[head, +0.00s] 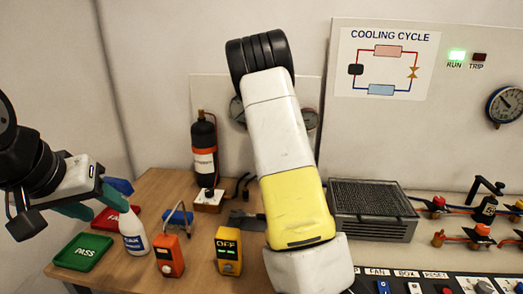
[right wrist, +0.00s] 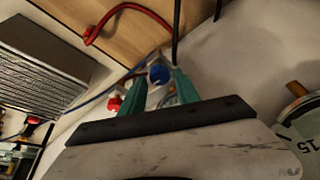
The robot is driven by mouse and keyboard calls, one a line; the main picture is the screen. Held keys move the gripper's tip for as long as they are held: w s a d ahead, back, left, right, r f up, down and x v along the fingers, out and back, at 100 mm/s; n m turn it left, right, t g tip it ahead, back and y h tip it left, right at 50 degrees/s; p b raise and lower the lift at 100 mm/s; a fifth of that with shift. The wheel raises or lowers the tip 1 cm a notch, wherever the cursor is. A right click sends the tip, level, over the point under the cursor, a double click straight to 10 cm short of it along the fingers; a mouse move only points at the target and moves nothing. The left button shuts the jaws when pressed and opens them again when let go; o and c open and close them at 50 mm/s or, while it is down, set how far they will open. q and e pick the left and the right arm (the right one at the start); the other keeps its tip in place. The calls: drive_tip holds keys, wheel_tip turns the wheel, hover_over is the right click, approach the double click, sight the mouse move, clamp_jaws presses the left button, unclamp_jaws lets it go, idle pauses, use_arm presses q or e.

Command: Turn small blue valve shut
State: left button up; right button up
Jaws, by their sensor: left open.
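The small blue valve knob (right wrist: 158,74) shows in the right wrist view, beside a grey fitting on the thin hose line. My right gripper (right wrist: 160,84) has its two teal fingers apart, one on each side of the knob near its lower edge. I cannot tell whether they touch it. In the head view my right arm covers the middle, and the right gripper and the blue valve are not visible there. My left gripper (head: 108,207) is at the left, above the bench near the white bottle, with its jaws open and nothing seen in them.
A green PASS tray (head: 80,253), a white bottle (head: 134,240), an orange meter (head: 168,256) and a yellow meter (head: 228,250) stand on the wooden bench. A grey finned block (head: 372,228) is right of my arm. A red hose (right wrist: 130,8) shows in the right wrist view.

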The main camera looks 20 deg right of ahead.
drive_tip(key=v, duration=0.6)
drive_tip(key=shift+r, duration=0.15)
drive_tip(key=shift+s+a, duration=0.1)
drive_tip(key=s+a+r+n+t+y, duration=0.1)
drive_tip(key=s+a+r+n+y, duration=0.3)
drive_tip(key=s, duration=0.7)
drive_tip(key=s+a+r+n+t+y, duration=0.15)
drive_tip(key=s+a+r, duration=0.25)
drive_tip(key=s+a, duration=0.5)
drive_tip(key=s+a+n, duration=0.2)
drive_tip(key=s+n, duration=0.1)
drive_tip(key=s, duration=0.5)
drive_tip(key=s+a+f+n+t, duration=0.1)
drive_tip(key=s+a+n, duration=0.1)
drive_tip(key=s, duration=0.7)
drive_tip(key=shift+a+f+n, duration=0.2)
drive_tip(key=shift+f+n, duration=0.1)
drive_tip(key=shift+n, duration=0.15)
